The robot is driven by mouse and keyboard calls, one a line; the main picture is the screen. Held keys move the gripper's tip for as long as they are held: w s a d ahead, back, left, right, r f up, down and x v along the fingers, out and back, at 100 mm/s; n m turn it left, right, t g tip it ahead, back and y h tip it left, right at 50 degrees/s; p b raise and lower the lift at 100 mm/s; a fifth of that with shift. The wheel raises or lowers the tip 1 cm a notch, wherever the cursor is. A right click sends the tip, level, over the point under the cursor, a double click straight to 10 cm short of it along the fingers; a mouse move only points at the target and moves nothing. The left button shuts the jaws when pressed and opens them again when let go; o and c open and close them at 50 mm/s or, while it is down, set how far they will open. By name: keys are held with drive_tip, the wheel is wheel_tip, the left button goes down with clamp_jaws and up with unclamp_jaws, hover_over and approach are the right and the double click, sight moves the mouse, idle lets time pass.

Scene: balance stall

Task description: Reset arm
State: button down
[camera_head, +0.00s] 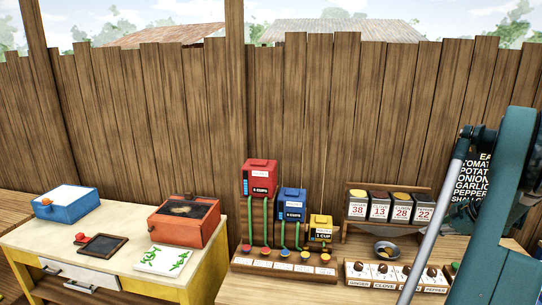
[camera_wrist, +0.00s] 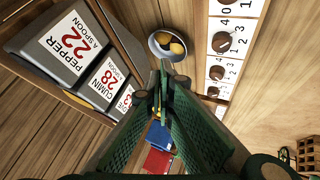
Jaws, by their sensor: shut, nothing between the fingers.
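My gripper (camera_wrist: 161,76) shows in the wrist view with its green fingers closed together and nothing between them. The fingertips lie just below a small metal bowl (camera_wrist: 161,34) in that picture, apart from it as far as I can tell. The bowl holds a few yellow-orange pieces and also shows in the head view (camera_head: 387,258), on the right-hand table. My teal arm fills the right side of the head view and hides part of a black sign (camera_head: 478,178). The fingers are not clearly visible in the head view.
Spice bins (camera_head: 379,206) stand on a wooden rack behind the bowl. A dial panel (camera_head: 358,275) lies in front. Red (camera_head: 260,178), blue (camera_head: 292,203) and yellow (camera_head: 320,226) dispensers stand left. A yellow table (camera_head: 101,255) holds blue (camera_head: 66,203) and red (camera_head: 184,222) boxes.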

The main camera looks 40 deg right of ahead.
drive_tip(key=w+a+r+m+g, duration=0.1)
drive_tip(key=w+a+r, duration=0.2)
drive_tip(key=w+a, duration=0.55)
drive_tip(key=w+a+r+m+b, duration=0.1)
drive_tip(key=w+a+r, duration=0.35)
drive_tip(key=a, duration=0.75)
drive_tip(key=w+a+r+m+g, duration=0.1)
drive_tip(key=w+a+r, duration=0.2)
drive_tip(key=w+a, duration=0.65)
drive_tip(key=a+r, duration=0.2)
drive_tip(key=a, duration=1.2)
drive_tip(key=s+a+m+b, duration=0.1)
drive_tip(key=s+a+m, duration=0.15)
drive_tip(key=a, duration=2.15)
drive_tip(key=s+a+f+m, duration=0.1)
drive_tip(key=s+a+f, duration=0.1)
drive_tip(key=s+a, duration=0.4)
drive_tip(key=s+a+f+t+b, duration=0.1)
drive_tip(key=s+a+f, duration=0.2)
drive_tip(key=a, duration=0.9)
drive_tip(key=shift+s+m, duration=0.35)
drive_tip(key=shift+s, duration=1.5)
drive_tip(key=shift+a, duration=0.1)
